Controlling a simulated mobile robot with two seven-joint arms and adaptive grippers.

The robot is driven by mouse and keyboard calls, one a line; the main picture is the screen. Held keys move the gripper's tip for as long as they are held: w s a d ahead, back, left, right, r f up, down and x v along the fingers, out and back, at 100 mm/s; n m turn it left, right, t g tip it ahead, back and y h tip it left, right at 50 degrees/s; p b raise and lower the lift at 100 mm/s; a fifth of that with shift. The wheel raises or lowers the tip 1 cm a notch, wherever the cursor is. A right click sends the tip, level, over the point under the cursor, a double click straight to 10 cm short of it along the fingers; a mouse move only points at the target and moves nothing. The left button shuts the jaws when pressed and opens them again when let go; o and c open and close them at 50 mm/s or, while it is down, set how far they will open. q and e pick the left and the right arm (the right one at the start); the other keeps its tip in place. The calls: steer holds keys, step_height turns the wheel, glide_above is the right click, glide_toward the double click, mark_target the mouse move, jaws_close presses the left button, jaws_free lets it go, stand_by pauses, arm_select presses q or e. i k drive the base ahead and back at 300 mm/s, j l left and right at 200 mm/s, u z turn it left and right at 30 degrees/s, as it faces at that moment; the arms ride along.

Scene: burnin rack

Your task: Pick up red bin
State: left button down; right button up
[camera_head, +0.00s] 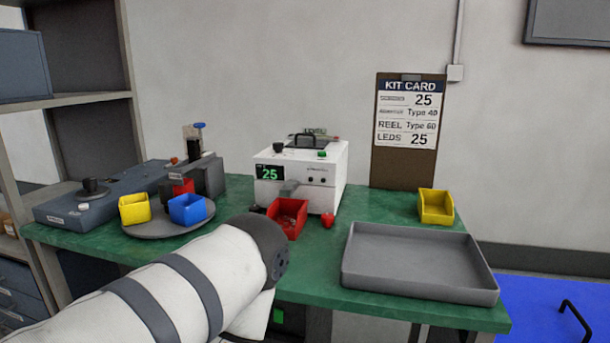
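A red bin (289,218) sits on the green bench in front of a white machine (300,170), below its grey spout. A second red bin (183,187) stands on a round grey turntable (168,228) at the left, partly hidden behind a blue bin (188,209). A yellow bin (135,209) is also on the turntable. My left arm reaches in from the lower left, its thick white link just left of and nearer than the front red bin. Its gripper cannot be made out. My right gripper is out of view.
An empty grey tray (420,290) lies at the front right, with a yellow bin (436,206) behind it. A kit card (408,130) leans on the wall. A small red object (328,220) is right of the front red bin. A shelf rack stands at the left.

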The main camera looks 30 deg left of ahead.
mark_target(291, 215)
steer(key=k+j+u, duration=0.1)
steer(key=u, duration=0.9)
steer(key=l, duration=0.3)
